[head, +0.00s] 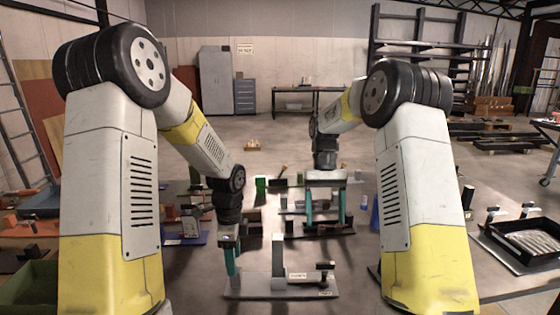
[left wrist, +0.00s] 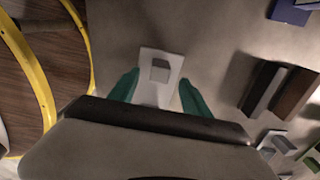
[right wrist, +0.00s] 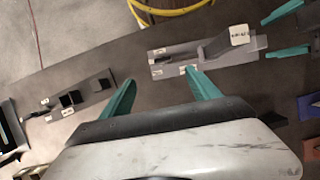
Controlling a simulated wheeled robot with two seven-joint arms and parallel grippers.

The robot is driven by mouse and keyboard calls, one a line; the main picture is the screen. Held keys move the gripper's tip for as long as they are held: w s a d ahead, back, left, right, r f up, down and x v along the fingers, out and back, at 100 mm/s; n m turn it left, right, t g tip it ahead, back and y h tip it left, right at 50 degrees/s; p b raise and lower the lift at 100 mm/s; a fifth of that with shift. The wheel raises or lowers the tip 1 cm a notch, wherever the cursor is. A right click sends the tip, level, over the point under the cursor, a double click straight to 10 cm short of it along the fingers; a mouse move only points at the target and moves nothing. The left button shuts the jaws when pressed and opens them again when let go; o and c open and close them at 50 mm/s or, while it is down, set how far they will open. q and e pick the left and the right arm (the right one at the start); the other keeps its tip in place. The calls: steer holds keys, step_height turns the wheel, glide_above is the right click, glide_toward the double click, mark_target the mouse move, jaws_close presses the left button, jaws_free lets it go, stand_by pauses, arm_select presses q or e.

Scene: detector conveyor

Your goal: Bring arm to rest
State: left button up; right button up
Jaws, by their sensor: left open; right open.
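My left gripper (head: 231,262) hangs low over the left end of a grey fixture plate (head: 255,285) with an upright post (head: 278,255). Its teal fingers are apart in the left wrist view (left wrist: 158,90), with a pale plate and small grey block (left wrist: 160,70) showing between and beyond them. Nothing is gripped; whether the fingers touch the plate cannot be told. My right gripper (head: 325,207) points down farther back and to the right. Its teal fingers are wide apart and empty, also in the right wrist view (right wrist: 162,88).
The fixture's plate and labelled post also show in the right wrist view (right wrist: 238,38). A dark fixture with black blocks (right wrist: 70,98) lies left there. A tray (head: 525,240) stands at right, a green bin (head: 28,285) at left. The floor behind (head: 270,130) is mostly clear.

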arm_select(q)
steer(key=s+a+r+n+t, duration=0.1)
steer(key=s+r+n+t, duration=0.4)
steer(key=r, duration=1.2)
arm_select(e)
steer(key=s+d+r+t+y, duration=0.1)
steer(key=s+r+t, duration=0.4)
steer(key=s+r, duration=0.55)
arm_select(q)
steer(key=s+r+n+h, duration=0.1)
steer(key=s+r+n, duration=0.1)
steer(key=s+n, duration=0.4)
steer(key=s+r+n+t+h, duration=0.1)
steer(key=s+r+n, duration=0.2)
steer(key=s+n, duration=0.3)
steer(key=shift+s+a+r, duration=0.2)
steer(key=shift+s+r, duration=0.1)
steer(key=shift+s, duration=0.25)
arm_select(e)
steer(key=s+r+t+y, duration=0.1)
steer(key=s+t, duration=0.4)
steer(key=s, duration=0.8)
steer(key=shift+d+r+t, duration=0.3)
steer(key=shift+r+t, duration=0.1)
